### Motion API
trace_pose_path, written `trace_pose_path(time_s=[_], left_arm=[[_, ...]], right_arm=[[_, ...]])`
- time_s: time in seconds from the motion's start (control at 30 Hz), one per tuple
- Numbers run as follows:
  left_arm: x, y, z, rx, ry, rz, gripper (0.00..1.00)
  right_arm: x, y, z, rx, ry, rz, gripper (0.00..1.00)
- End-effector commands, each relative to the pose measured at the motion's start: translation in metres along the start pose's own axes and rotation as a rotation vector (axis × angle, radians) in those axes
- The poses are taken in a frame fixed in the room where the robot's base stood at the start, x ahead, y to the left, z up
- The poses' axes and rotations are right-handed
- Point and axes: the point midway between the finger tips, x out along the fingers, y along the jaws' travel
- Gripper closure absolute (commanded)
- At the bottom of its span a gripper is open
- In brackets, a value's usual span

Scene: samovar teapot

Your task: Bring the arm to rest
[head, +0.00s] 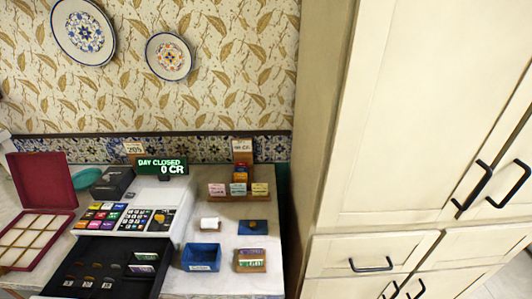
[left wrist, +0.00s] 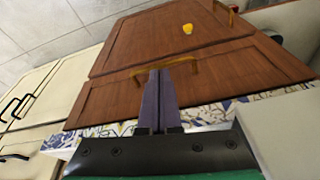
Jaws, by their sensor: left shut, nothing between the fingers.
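My left gripper (left wrist: 158,100) shows in the left wrist view, with its two purple fingers shut together and nothing between them. Behind it are brown wooden cabinet doors (left wrist: 200,45) with a brass handle behind the fingers. I cannot tell from this view whether the fingers touch anything. Neither gripper shows in the head view. My right gripper is in no view.
In the head view a cash register (head: 152,190) has its black drawer (head: 70,268) out. A red box (head: 45,178) stands open at left. A blue tray (head: 202,257) sits on the counter (head: 225,285). Tall cream cabinets (head: 400,120) fill the right side.

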Motion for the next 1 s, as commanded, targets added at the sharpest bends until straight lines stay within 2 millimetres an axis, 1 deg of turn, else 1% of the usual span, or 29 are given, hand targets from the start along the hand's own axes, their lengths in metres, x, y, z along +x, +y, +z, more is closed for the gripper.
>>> trace_pose_path(time_s=[0.03,0.07,0.1,0.17,0.2,0.23,0.27,0.3,0.37,0.4,0.43,0.5,0.53,0.6,0.63,0.73,1.0], left_arm=[[0.031,0.001,0.012,0.002,-0.017,0.002,1.00],[0.048,0.002,0.018,0.003,-0.023,0.003,1.00],[0.070,0.003,0.028,0.005,-0.031,0.004,1.00],[0.107,0.005,0.047,0.008,-0.048,0.007,1.00],[0.133,0.006,0.064,0.010,-0.060,0.008,1.00],[0.154,0.007,0.078,0.012,-0.069,0.009,1.00],[0.174,0.008,0.095,0.014,-0.080,0.011,1.00],[0.201,0.009,0.119,0.017,-0.095,0.012,1.00],[0.235,0.011,0.159,0.023,-0.116,0.015,1.00],[0.254,0.012,0.185,0.026,-0.129,0.016,1.00],[0.265,0.012,0.204,0.028,-0.138,0.017,1.00],[0.281,0.013,0.242,0.033,-0.154,0.018,1.00],[0.285,0.013,0.256,0.035,-0.160,0.018,1.00],[0.290,0.012,0.277,0.038,-0.167,0.019,1.00],[0.290,0.012,0.282,0.039,-0.169,0.019,1.00],[0.289,0.012,0.289,0.039,-0.170,0.020,1.00],[0.288,0.012,0.289,0.039,-0.171,0.019,1.00]], right_arm=[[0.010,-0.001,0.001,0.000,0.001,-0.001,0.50],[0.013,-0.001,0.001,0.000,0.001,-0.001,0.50],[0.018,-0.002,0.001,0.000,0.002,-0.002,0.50],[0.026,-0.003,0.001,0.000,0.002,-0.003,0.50],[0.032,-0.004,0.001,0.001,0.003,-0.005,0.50],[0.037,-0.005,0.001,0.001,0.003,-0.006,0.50],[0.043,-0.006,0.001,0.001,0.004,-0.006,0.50],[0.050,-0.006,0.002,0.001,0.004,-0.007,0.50],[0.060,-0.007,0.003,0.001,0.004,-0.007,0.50],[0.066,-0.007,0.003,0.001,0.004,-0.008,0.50],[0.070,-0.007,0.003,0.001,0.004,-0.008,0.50],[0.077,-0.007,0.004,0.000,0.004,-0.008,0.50],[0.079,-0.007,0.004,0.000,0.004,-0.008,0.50],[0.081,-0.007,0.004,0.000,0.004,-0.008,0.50],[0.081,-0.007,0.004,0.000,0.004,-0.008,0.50],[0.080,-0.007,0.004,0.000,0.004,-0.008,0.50],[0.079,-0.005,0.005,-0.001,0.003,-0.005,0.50]])
